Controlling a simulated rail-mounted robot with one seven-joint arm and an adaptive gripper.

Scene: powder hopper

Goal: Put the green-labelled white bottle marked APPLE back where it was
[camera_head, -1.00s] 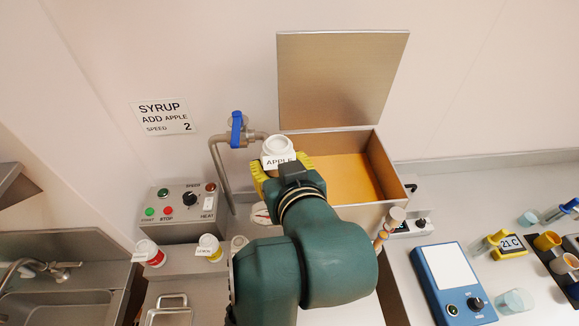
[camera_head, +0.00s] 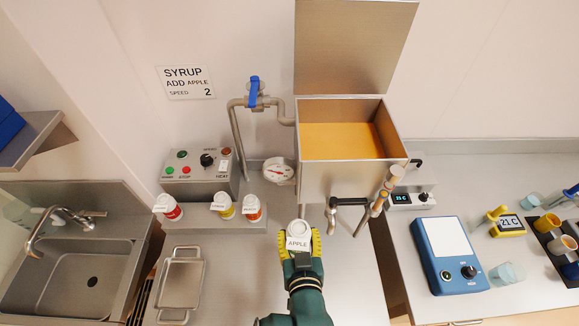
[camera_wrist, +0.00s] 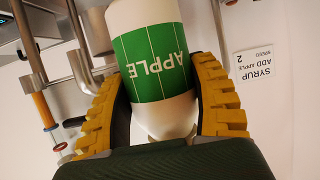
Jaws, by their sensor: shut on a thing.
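The white bottle (camera_head: 298,239) marked APPLE is in my gripper (camera_head: 298,246), in front of the hopper and above the bench. In the wrist view the bottle (camera_wrist: 155,70) shows its green label with white lettering, upside down in that picture. The yellow ridged fingers of my gripper (camera_wrist: 160,105) press on both its sides. Two other white-capped bottles, one with a yellow label (camera_head: 223,206) and one with an orange label (camera_head: 252,208), stand on the ledge left of my gripper. A red-labelled bottle (camera_head: 168,207) stands further left on that ledge.
The open hopper (camera_head: 348,180) holds amber content, with an outlet pipe and valve at its front. A control box (camera_head: 200,170) and a round gauge (camera_head: 278,170) stand behind the ledge (camera_head: 195,222). A metal tray (camera_head: 180,284) lies on the bench. The ledge right of the orange-labelled bottle looks free.

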